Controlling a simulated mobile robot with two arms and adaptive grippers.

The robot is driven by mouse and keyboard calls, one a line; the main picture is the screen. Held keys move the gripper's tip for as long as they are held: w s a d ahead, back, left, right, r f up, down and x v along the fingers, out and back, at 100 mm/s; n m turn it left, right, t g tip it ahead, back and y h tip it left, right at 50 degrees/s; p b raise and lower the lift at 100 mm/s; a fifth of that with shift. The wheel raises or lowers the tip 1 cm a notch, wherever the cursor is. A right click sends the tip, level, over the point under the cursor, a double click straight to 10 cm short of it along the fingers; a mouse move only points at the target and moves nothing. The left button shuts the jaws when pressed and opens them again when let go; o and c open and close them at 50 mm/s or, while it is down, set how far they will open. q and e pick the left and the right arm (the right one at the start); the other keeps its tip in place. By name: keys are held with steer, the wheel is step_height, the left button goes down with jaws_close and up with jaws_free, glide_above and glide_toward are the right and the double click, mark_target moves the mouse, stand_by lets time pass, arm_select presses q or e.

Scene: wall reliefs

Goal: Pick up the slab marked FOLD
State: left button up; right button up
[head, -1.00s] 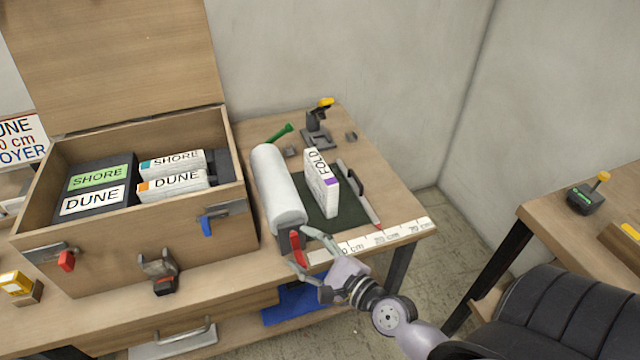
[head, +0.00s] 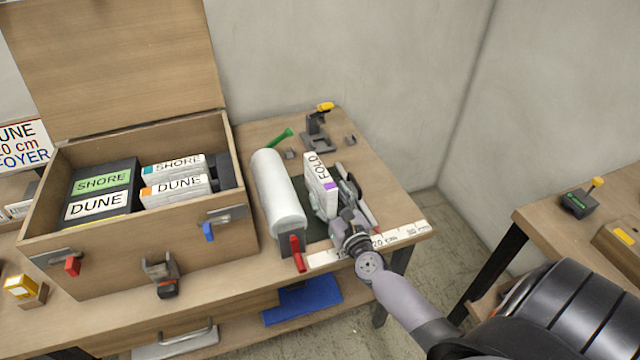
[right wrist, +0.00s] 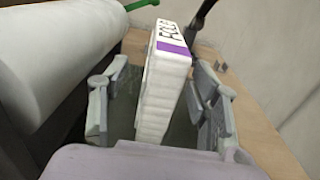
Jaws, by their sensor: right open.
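The slab marked FOLD (head: 319,182) is white with a purple patch and stands upright on a dark green mat on the table. In the right wrist view the slab (right wrist: 164,88) rises between the two fingers. My right gripper (head: 333,199) is open around the slab's near part, one finger on each side. In the right wrist view the gripper (right wrist: 158,112) shows a gap on both sides of the slab. The slab's lower near part is partly hidden by the gripper in the head view. My left gripper is not in view.
A white roll (head: 277,194) lies close left of the slab. An open wooden chest (head: 140,245) with DUNE and SHORE slabs stands further left. A ruler strip (head: 398,235) runs along the front edge.

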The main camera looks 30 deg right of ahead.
steer(key=shift+w+d+f, duration=0.1)
steer(key=shift+w+d, duration=0.2)
steer(key=shift+w, duration=0.85)
steer(key=shift+w+d+f, duration=0.1)
steer(key=shift+w+d, duration=0.2)
steer(key=shift+w, duration=0.8)
steer(key=shift+w+d+f, duration=0.1)
steer(key=shift+w+d, duration=0.2)
steer(key=shift+w, duration=0.85)
steer(key=shift+r, duration=0.1)
jaws_close()
